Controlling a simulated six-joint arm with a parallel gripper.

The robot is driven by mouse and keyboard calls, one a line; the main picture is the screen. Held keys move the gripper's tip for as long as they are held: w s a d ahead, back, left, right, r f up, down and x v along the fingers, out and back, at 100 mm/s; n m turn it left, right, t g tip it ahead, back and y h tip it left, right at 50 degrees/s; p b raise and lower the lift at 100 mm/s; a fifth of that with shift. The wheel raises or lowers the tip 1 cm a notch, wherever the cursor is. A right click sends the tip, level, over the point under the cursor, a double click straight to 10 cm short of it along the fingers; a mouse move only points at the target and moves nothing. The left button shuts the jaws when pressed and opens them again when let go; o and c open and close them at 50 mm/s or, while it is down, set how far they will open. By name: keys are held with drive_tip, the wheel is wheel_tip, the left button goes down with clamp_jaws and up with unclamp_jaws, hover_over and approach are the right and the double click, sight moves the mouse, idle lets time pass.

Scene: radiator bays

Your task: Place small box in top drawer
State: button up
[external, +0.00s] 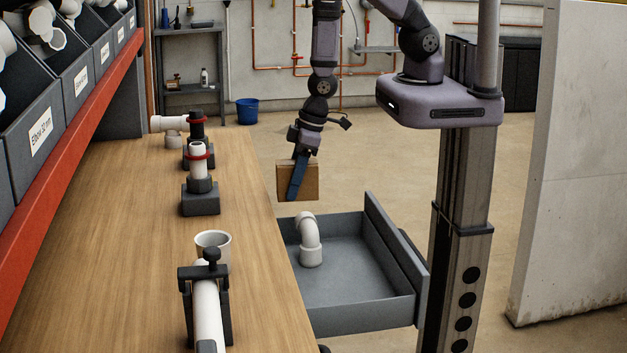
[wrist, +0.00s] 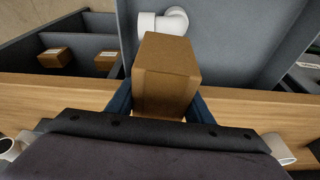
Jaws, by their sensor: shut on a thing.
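My gripper (external: 297,178) is shut on a small brown cardboard box (external: 305,183) and holds it in the air beside the right edge of the workbench. In the wrist view the box (wrist: 167,76) sits between my blue fingers. The open grey top drawer (external: 345,288) juts out from the bench's right side. In the external view the box appears above and behind the drawer's far end. A white pipe elbow (external: 309,240) stands in the drawer; it also shows in the wrist view (wrist: 163,22) just beyond the box.
The wooden bench top (external: 240,300) carries clamped pipe fittings (external: 199,180) and a white cup (external: 213,243). The wrist view also shows a divided grey container with small brown boxes (wrist: 55,58). Grey bins (external: 35,140) line the left. The drawer floor right of the elbow is clear.

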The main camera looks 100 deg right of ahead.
drive_tip(key=s+a+f, duration=0.4)
drive_tip(key=s+f, duration=0.1)
drive_tip(key=s, duration=0.4)
drive_tip(key=m+b, duration=0.1)
drive_tip(key=b, duration=0.3)
approach(324, 260)
drive_tip(key=shift+w+a+r, duration=0.15)
drive_tip(key=shift+w+a, duration=0.15)
drive_tip(key=shift+a, duration=0.5)
drive_tip(key=shift+f, duration=1.85)
drive_tip(key=shift+f, duration=0.1)
drive_tip(key=shift+f+b, duration=0.3)
drive_tip(key=shift+f, duration=0.05)
drive_tip(key=shift+f, duration=0.2)
